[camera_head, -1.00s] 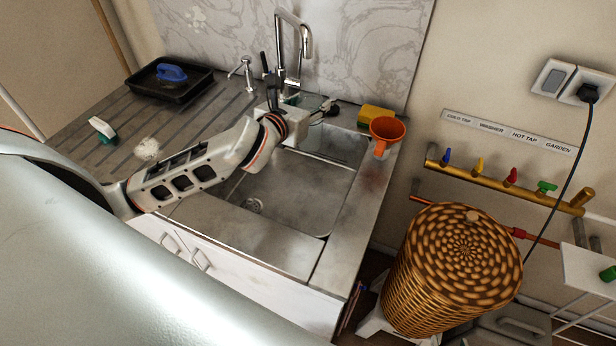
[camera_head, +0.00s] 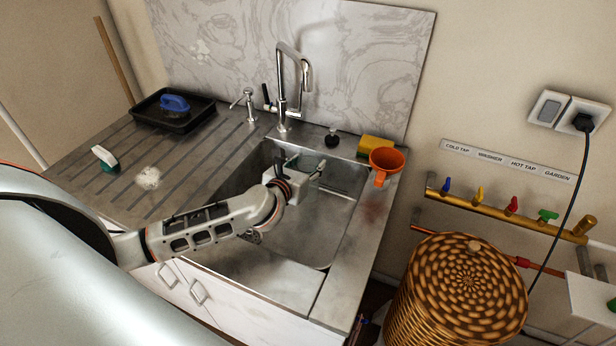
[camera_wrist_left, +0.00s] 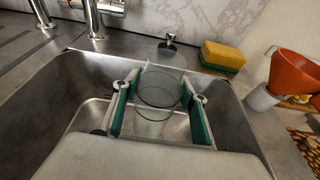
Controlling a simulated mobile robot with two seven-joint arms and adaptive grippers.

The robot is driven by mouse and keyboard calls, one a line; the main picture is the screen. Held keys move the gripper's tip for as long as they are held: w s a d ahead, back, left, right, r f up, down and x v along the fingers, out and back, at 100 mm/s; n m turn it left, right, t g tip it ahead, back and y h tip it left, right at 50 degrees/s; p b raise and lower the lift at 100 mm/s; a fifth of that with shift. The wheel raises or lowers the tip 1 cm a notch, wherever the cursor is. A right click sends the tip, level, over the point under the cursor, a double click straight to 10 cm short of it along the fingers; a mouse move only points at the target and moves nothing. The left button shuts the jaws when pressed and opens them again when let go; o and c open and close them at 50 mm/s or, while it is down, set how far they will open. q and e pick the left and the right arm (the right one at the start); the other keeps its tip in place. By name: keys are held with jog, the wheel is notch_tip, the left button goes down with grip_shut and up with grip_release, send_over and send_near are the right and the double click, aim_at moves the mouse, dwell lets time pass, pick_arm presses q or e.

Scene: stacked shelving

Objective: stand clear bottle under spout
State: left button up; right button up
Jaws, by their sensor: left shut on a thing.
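My left gripper (camera_head: 300,166) is over the sink basin, below and in front of the tap spout (camera_head: 305,86). In the left wrist view my left gripper (camera_wrist_left: 159,108) is shut on the clear bottle (camera_wrist_left: 158,92), a see-through round shape between the green finger pads. The bottle is hard to make out in the head view. The tap's base (camera_wrist_left: 92,18) shows at the top left of the wrist view, apart from the bottle. Whether the bottle touches the basin floor I cannot tell. My right gripper is out of view.
The steel sink (camera_head: 315,225) has raised walls around the gripper. A dark-topped stopper or dispenser (camera_head: 332,138), a yellow-green sponge (camera_head: 373,147) and an orange funnel (camera_head: 387,160) stand along the back right rim.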

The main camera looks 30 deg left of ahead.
pick_arm(q)
jog(key=shift+f, duration=2.65)
jog(key=o, duration=1.2)
jog(key=shift+o, duration=0.2)
jog(key=shift+s, duration=0.15)
jog(key=v, duration=1.1)
jog(key=shift+s+r, duration=0.3)
jog(key=shift+s, duration=0.05)
jog(key=shift+r, duration=0.1)
